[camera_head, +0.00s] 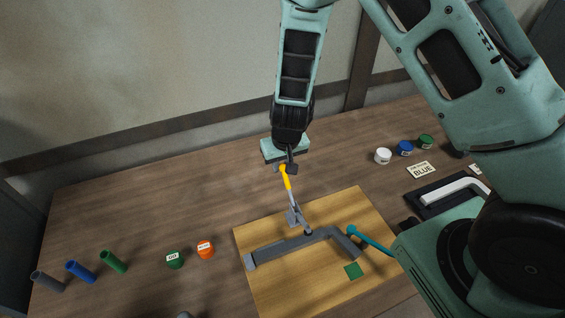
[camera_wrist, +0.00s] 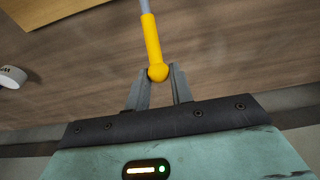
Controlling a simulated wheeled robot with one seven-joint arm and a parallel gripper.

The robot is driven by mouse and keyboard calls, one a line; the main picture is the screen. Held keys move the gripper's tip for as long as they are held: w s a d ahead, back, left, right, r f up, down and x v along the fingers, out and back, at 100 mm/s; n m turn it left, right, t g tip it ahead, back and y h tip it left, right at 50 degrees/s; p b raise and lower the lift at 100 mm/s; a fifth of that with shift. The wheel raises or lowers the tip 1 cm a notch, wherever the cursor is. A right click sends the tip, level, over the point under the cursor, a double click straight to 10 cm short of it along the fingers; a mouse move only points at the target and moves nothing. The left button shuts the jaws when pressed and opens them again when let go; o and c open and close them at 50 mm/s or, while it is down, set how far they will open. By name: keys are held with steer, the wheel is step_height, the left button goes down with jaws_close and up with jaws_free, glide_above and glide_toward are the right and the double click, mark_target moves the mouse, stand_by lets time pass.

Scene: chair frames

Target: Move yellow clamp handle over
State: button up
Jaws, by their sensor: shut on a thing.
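The yellow clamp handle (camera_head: 286,178) is a yellow grip on a grey rod that rises from a grey clamp (camera_head: 294,216) on the wooden board. It leans up and back toward my gripper (camera_head: 285,167). In the wrist view the yellow handle (camera_wrist: 153,42) ends in a round knob between the two fingertips of my gripper (camera_wrist: 158,82). The gripper is shut on this knob end. A grey chair frame part (camera_head: 300,241) lies on the board beside the clamp. The clamp's lower end is small and hard to make out.
The light wooden board (camera_head: 276,293) bears a green square (camera_head: 353,271) and a teal-handled clamp (camera_head: 370,240). Orange (camera_head: 205,250) and green (camera_head: 174,260) caps and several tubes (camera_head: 113,262) stand left. White (camera_head: 383,156) and blue (camera_head: 404,148) caps, a label card (camera_head: 421,170) and a white bent part (camera_head: 455,189) are right.

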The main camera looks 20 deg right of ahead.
steer(key=shift+w+f+b, duration=0.45)
steer(key=shift+w+f, duration=0.35)
steer(key=shift+f, duration=0.45)
steer(key=shift+b+x, duration=0.85)
steer(key=shift+x, duration=0.55)
steer(key=shift+w, duration=0.2)
steer(key=o, duration=0.8)
steer(key=shift+o, duration=0.2)
